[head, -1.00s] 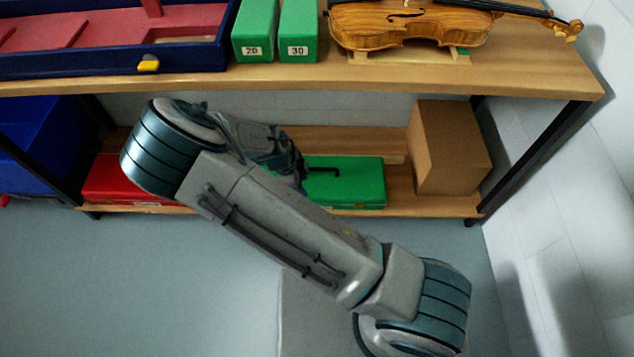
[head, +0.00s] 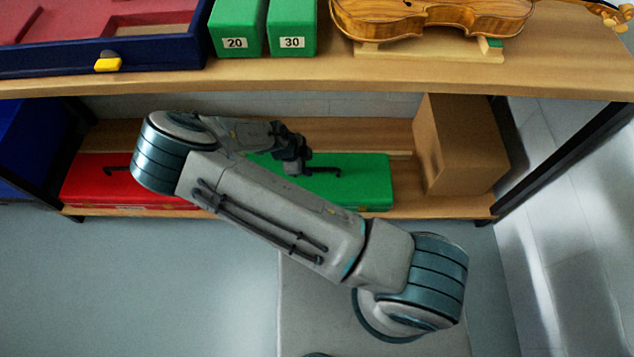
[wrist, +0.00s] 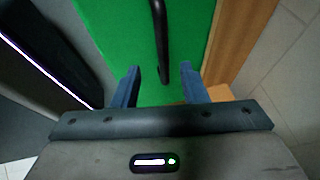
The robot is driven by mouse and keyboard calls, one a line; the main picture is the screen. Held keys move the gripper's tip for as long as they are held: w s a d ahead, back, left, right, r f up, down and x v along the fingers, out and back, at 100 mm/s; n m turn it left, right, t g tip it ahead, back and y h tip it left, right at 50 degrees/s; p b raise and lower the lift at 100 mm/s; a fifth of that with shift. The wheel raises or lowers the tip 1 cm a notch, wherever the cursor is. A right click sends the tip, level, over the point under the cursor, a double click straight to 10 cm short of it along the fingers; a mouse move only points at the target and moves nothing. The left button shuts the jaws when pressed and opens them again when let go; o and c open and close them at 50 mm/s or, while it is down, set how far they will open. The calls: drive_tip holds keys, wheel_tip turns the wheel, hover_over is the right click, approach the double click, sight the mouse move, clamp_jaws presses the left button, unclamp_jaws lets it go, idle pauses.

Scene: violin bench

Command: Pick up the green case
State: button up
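The green case (head: 355,182) lies flat on the lower shelf, with a black handle (head: 325,170) on its top. My arm hides its left part in the head view. In the wrist view the green case (wrist: 115,30) fills the upper middle, and its handle (wrist: 160,45) runs up the picture between and beyond my fingertips. In the head view my gripper (head: 298,165) is small and dark, just left of the handle.
A red case (head: 110,185) lies left of the green case on the lower shelf (head: 440,207). A brown box (head: 460,145) stands to its right. The upper shelf (head: 300,78) overhangs, carrying a violin (head: 430,22), green boxes (head: 292,28) and a blue tray (head: 185,58).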

sight(316, 168)
drive_tip(key=b+x, duration=0.3)
drive_tip(key=x, duration=0.4)
drive_tip(key=shift+w+d+f, duration=0.15)
drive_tip(key=shift+w+d, duration=0.05)
drive_tip(key=shift+d, duration=0.05)
clamp_jaws()
idle(1.2)
